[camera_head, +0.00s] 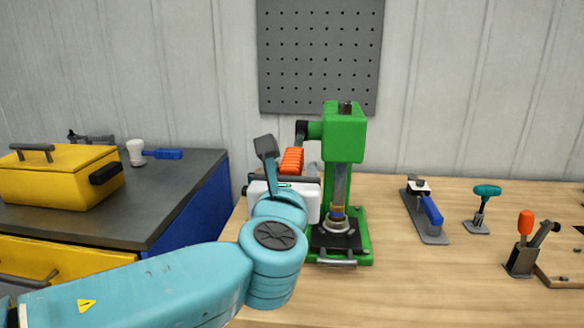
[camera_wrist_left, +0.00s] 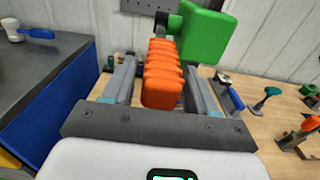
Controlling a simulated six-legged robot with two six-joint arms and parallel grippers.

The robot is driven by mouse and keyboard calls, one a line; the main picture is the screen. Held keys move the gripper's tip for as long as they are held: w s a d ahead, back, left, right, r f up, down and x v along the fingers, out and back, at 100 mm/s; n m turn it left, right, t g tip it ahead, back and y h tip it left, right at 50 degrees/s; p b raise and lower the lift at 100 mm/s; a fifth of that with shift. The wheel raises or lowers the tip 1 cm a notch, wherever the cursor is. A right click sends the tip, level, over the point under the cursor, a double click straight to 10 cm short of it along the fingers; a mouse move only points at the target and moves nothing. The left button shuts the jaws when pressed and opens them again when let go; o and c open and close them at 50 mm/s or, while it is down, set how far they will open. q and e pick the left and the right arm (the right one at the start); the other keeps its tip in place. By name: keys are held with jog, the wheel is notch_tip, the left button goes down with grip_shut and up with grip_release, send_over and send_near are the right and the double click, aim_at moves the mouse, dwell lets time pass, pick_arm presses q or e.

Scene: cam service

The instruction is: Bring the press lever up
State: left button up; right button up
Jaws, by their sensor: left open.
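The green press (camera_head: 345,135) stands on the wooden bench, with a dark base plate and a metal ram under its head. Its press lever has a ribbed orange grip (camera_head: 291,160), left of the head and joined at a dark hub (camera_head: 302,130). The orange grip (camera_wrist_left: 162,75) also fills the middle of the left wrist view. My left gripper (camera_head: 289,163) is open, with one finger on each side of the orange grip. In the left wrist view, gaps show between the fingers (camera_wrist_left: 160,88) and the grip. The grip's lower end is hidden in the head view. My right gripper is not in view.
A yellow toolbox (camera_head: 60,177) sits on the dark-topped blue cabinet (camera_head: 180,165) at left. Right of the press are a blue-handled tool (camera_head: 430,210), a teal-handled tool (camera_head: 485,200) and an orange-handled tool (camera_head: 524,240). Bench space between them and the press is clear.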

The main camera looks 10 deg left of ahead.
pick_arm(q)
jog(key=shift+w, duration=0.65)
grip_shut()
notch_tip(320, 180, up, 6)
jog(key=g+p, duration=0.1)
jog(key=p, duration=0.6)
jog(key=g+p, duration=0.1)
jog(key=p, duration=0.7)
jog(key=shift+w+r+g, duration=0.15)
jog(key=shift+r+g, duration=0.1)
jog(key=shift+g, duration=0.15)
jog(key=r+g+p, duration=0.1)
jog(key=p, duration=0.3)
jog(key=w+r+g+p, duration=0.1)
jog(key=p, duration=0.3)
jog(key=r+p, duration=0.2)
jog(key=p, duration=0.2)
jog(key=shift+w+g, duration=0.3)
jog(key=shift+g, duration=0.1)
jog(key=shift+w+r+g+p, duration=0.25)
jog(key=shift+g+p, duration=0.15)
jog(key=shift+p, duration=0.05)
jog(key=shift+w+r+g, duration=0.3)
jog(key=shift+r, duration=0.1)
